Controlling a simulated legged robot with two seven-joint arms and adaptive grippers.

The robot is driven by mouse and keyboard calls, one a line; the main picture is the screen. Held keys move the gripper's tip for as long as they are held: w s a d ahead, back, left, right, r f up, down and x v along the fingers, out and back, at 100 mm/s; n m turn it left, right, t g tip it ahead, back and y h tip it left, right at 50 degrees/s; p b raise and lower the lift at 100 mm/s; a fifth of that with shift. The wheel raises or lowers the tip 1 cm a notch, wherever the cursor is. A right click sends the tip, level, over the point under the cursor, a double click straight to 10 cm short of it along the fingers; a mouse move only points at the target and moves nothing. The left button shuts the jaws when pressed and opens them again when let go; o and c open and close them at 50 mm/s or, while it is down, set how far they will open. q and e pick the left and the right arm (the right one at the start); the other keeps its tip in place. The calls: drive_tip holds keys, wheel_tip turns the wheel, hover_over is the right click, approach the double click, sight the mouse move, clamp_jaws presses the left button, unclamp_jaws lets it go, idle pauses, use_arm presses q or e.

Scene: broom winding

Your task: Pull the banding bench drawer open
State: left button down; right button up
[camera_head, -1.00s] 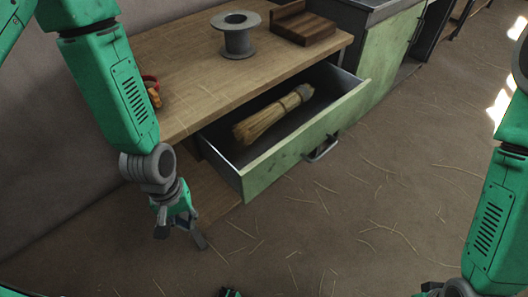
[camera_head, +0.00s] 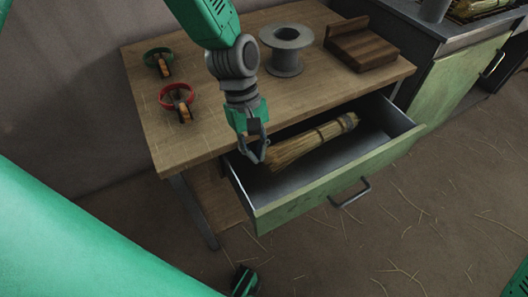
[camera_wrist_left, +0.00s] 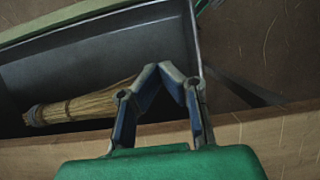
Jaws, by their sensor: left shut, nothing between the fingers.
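The banding bench (camera_head: 200,130) has a wooden top and a green-fronted drawer (camera_head: 330,185) that stands open. The drawer's dark metal handle (camera_head: 350,193) is on its front, with no gripper on it. A straw broom head (camera_head: 310,142) lies inside the drawer and also shows in the left wrist view (camera_wrist_left: 85,105). My left gripper (camera_head: 258,158) is shut and empty, pointing down at the drawer's left end beside the straw. In the left wrist view the fingertips (camera_wrist_left: 165,68) meet over the drawer's dark inside.
A grey spool (camera_head: 287,50), a brown wooden block (camera_head: 360,45), and red (camera_head: 177,95) and green (camera_head: 157,58) ring-shaped items sit on the bench top. A green cabinet (camera_head: 465,75) stands to the right.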

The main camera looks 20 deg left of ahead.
use_arm(q)
drive_tip(key=s+d+f+b, duration=0.2)
drive_tip(key=s+d+f, duration=0.1)
drive_tip(key=d+f, duration=0.2)
drive_tip(key=shift+x, duration=1.15)
drive_tip(key=shift+s, duration=0.15)
